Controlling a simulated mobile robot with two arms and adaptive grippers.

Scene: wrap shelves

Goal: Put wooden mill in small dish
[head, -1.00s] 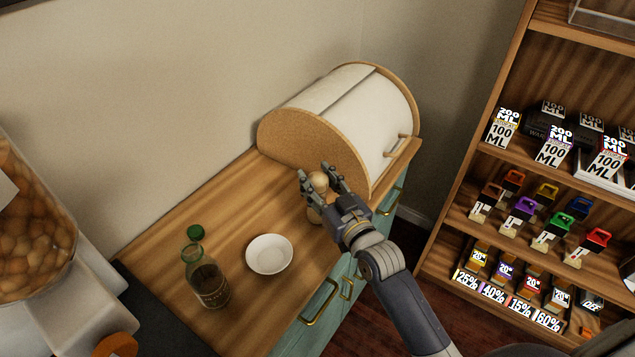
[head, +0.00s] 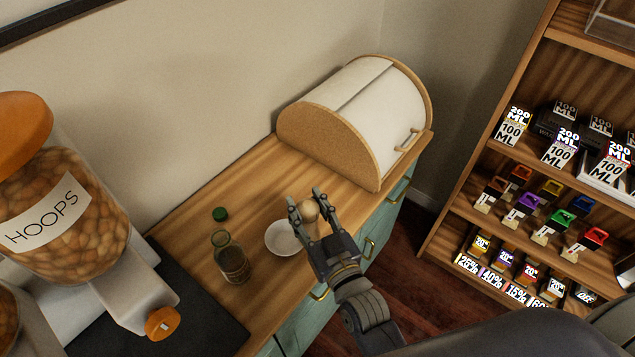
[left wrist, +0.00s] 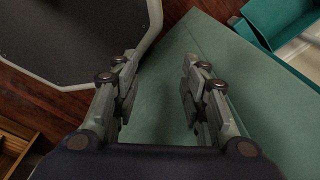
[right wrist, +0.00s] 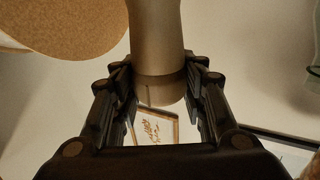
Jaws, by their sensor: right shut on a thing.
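The wooden mill, with its round pale top (head: 309,210), is between the fingers of my right gripper (head: 308,212). In the right wrist view, my right gripper (right wrist: 163,88) is shut on the mill's smooth body (right wrist: 156,40). The small white dish (head: 279,244) stands on the wooden counter, just left of the mill and partly behind the gripper's left finger in the head view. The mill's lower part is hidden there, so I cannot tell its height above the counter. My left gripper (left wrist: 160,88) is open and empty above a green surface, seen only in the left wrist view.
A bread box (head: 330,145) fills the counter's far end. A large jar dispenser (head: 70,230) is at left. Shelves with packages (head: 540,200) are at right. Counter behind the dish is clear.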

